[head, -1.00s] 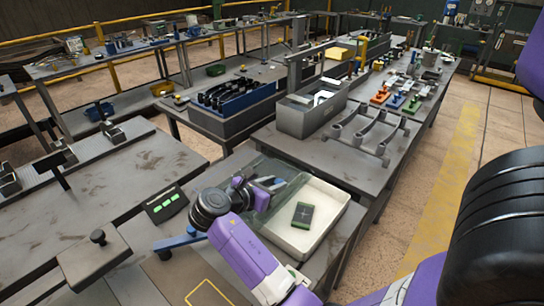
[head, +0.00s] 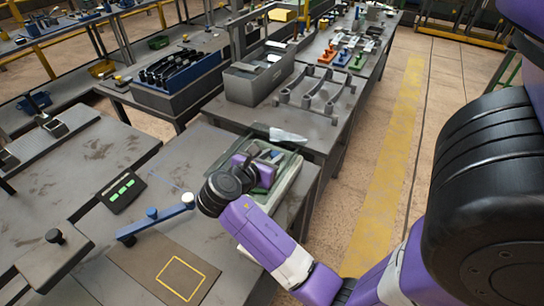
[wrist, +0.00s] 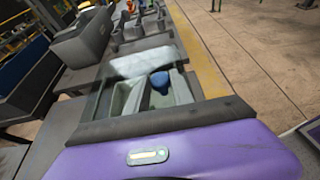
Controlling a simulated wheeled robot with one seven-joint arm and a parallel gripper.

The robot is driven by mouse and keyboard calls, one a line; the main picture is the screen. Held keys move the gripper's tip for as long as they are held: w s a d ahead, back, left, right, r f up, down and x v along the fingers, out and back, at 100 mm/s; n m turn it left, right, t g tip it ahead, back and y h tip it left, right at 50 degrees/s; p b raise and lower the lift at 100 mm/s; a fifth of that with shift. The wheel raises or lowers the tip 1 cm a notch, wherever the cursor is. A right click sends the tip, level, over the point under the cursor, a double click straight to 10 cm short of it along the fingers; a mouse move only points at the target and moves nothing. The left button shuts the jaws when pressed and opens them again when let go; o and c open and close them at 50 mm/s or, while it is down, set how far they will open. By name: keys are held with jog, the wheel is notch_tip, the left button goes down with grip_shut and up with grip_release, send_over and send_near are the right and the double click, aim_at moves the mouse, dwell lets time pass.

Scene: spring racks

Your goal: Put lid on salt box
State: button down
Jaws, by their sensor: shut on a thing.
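The salt box (head: 289,187) is a pale open-topped tray beside my arm on the near table, now largely hidden from the head camera. A clear, greenish pane that looks like the lid (head: 288,135) shows at its far end; its glassy surface also shows in the wrist view (wrist: 143,62). My gripper (head: 262,168) is over the tray, shut on what appears to be the lid. The fingertips and the grip are mostly hidden. I cannot tell whether the lid touches the tray's rim.
A grey bin (head: 258,75) and a grey spring rack (head: 317,92) stand beyond the tray. A yellow floor stripe (head: 385,190) runs along the right in the open aisle.

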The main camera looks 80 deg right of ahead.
jog(key=shift+r+p, duration=0.3)
jog(key=shift+p, duration=0.35)
jog(key=shift+f+b, duration=1.05)
jog(key=shift+f, duration=2.05)
jog(key=shift+f, duration=0.5)
jog(key=c, duration=1)
grip_release()
jog(key=o, duration=0.4)
jog(key=shift+f, duration=0.1)
jog(key=shift+o, duration=0.2)
